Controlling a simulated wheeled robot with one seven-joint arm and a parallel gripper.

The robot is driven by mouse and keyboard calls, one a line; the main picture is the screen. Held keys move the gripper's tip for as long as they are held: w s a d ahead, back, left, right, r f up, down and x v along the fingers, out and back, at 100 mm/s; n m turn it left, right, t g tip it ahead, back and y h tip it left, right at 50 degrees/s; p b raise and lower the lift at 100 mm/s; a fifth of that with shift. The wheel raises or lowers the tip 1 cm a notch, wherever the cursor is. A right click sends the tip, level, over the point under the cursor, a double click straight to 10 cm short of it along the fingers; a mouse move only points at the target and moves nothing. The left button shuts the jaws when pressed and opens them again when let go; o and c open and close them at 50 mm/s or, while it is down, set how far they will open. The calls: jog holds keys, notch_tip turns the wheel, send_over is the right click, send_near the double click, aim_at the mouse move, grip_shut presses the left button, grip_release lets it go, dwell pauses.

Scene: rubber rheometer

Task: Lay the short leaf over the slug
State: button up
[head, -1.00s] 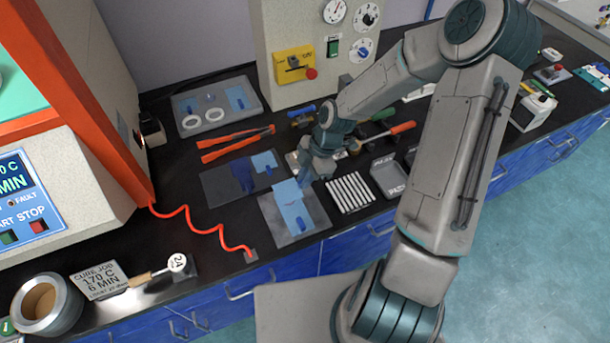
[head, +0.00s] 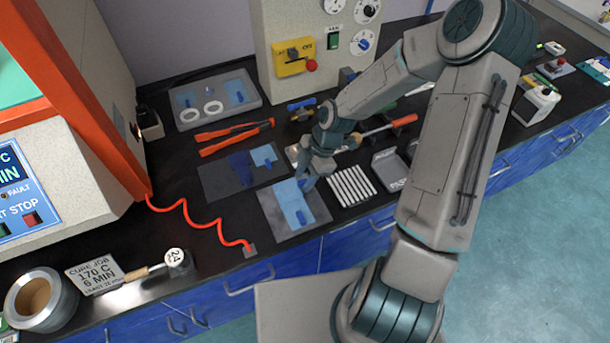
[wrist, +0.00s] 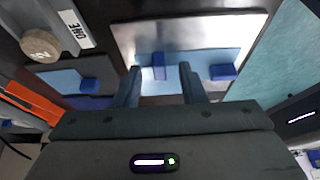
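A bright metal plate (head: 272,222) lies near the bench's front edge; it also fills the middle of the wrist view (wrist: 225,28). Light blue leaf sheet (head: 289,204) lies on it, nearly flat, with a dark blue tab (head: 301,218) at its near part. In the wrist view the sheet (wrist: 195,58) carries two tabs, one (wrist: 158,66) in the gap between my fingers and one (wrist: 222,72) to their right. My gripper (head: 308,186) is low over the plate's far side, its fingers (wrist: 160,85) apart, with space on both sides of the tab. I cannot make out the slug.
A dark plate (head: 215,182) with another light blue piece (head: 263,156) lies behind. A ribbed white block (head: 352,187) and a grey tray (head: 389,172) stand close on the right. Orange tongs (head: 235,137) and a grey tray of parts (head: 215,100) are farther back.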

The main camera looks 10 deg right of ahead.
jog(key=v, duration=1.4)
jog(key=s+d+r+m+t+h, duration=0.2)
jog(key=s+r+m+t+h, duration=0.2)
jog(key=s+r+m, duration=1)
jog(key=s+m, duration=0.2)
jog(key=m, duration=0.5)
jog(key=shift+s+t, duration=0.4)
